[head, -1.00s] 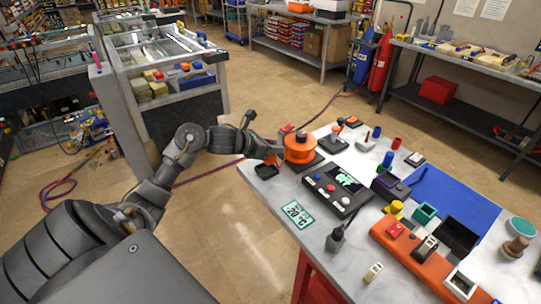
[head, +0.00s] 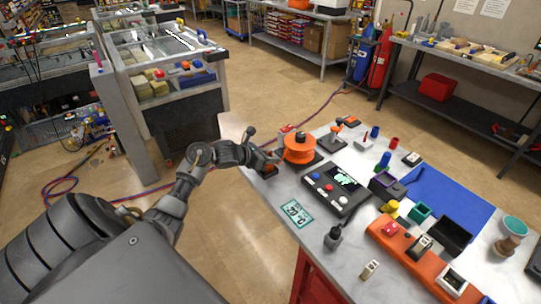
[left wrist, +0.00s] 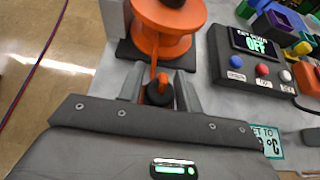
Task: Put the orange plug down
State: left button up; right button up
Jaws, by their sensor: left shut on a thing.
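The plug shows as a small orange patch in the head view (head: 269,171). An orange strip runs from it towards the orange spool-shaped unit (head: 299,149), also in the left wrist view (left wrist: 168,22). The fingers hide much of the plug; I cannot tell whether it touches the holder. My right gripper is not in view.
A control box (head: 337,187) with coloured buttons stands to the right of the gripper; its screen reads OFF in the left wrist view. A teal temperature card (head: 296,213) lies at the near edge. A blue mat (head: 450,205) and several small parts crowd the table's right side.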

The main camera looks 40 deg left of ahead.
pick_arm(q)
jog(key=shift+f, duration=0.15)
jog(key=o, duration=1)
